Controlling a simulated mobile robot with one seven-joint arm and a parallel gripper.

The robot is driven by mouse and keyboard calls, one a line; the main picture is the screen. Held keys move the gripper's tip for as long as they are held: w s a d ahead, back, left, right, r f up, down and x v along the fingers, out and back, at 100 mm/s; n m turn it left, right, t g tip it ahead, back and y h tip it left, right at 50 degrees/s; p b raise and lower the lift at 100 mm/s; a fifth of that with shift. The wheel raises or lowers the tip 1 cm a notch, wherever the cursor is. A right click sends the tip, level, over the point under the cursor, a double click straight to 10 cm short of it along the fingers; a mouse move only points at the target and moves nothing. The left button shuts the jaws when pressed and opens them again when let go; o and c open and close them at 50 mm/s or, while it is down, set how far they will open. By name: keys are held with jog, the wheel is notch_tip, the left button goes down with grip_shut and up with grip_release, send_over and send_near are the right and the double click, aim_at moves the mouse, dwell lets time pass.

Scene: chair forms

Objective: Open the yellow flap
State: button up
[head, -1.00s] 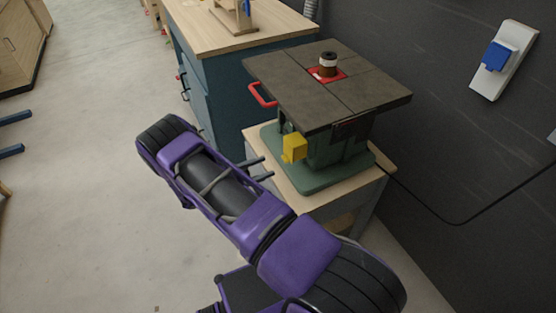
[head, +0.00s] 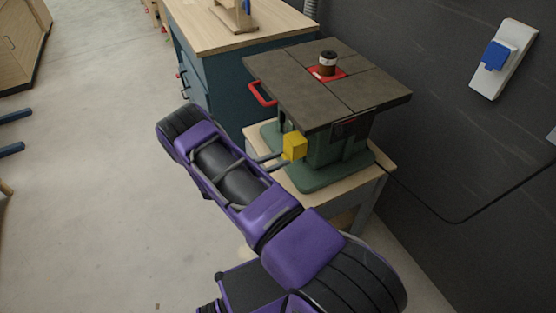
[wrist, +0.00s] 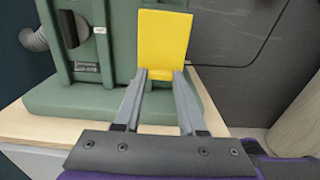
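The yellow flap (head: 295,146) is a small box-like piece on the front of a green machine with a dark flat top (head: 325,85). In the wrist view the yellow flap (wrist: 164,42) stands upright straight ahead. My gripper (wrist: 160,76) has its two grey fingers apart, with the tips at the flap's lower edge. I cannot tell whether they touch it. In the head view my gripper (head: 280,157) reaches in from the left, its fingertips just beside the flap's lower left.
The green machine stands on a wooden-topped stand (head: 378,168). A dark wall (head: 455,130) with a blue switch (head: 496,55) is at right. Open floor (head: 90,190) lies at left.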

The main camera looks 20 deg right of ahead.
grip_shut()
dwell(0.9)
